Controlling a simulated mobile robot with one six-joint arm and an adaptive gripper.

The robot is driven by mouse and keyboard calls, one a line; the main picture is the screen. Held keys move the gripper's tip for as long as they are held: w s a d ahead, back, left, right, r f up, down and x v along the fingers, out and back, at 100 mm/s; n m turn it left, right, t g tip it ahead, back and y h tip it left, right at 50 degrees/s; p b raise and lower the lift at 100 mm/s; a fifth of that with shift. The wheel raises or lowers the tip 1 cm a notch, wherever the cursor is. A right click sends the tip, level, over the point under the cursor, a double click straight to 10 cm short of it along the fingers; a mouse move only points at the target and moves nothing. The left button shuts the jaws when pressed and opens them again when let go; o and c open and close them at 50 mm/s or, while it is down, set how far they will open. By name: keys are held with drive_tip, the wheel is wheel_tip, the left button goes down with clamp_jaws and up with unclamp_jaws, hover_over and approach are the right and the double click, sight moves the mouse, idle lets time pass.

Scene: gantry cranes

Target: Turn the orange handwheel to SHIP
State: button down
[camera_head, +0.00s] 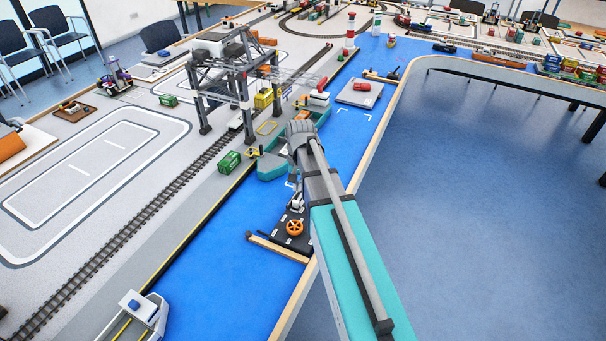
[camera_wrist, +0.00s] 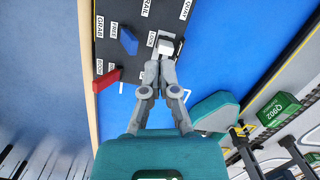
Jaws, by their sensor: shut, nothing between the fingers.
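The orange handwheel (camera_head: 294,228) lies on a dark control panel (camera_head: 283,241) at the table edge in the head view. It does not show in the wrist view, and I cannot read its setting. My gripper (camera_wrist: 162,64) is shut and empty over the panel, which also shows in the wrist view (camera_wrist: 112,52). Its fingertips are at a white block (camera_wrist: 166,46) beside the label LOCK; I cannot tell if they touch it. In the head view the gripper is just beyond the handwheel, partly hidden by my arm.
A blue lever (camera_wrist: 128,40) and a red lever (camera_wrist: 107,77) stand on the panel near my gripper. A wooden bar (camera_head: 277,248) lies at the panel's near side. A teal boat (camera_head: 272,168) and a grey gantry crane (camera_head: 235,80) are beyond.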

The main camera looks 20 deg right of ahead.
drive_tip(key=s+a+n+t+h, duration=0.1)
drive_tip(key=s+a+n, duration=0.4)
drive_tip(key=s, duration=0.7)
drive_tip(key=shift+a, duration=0.45)
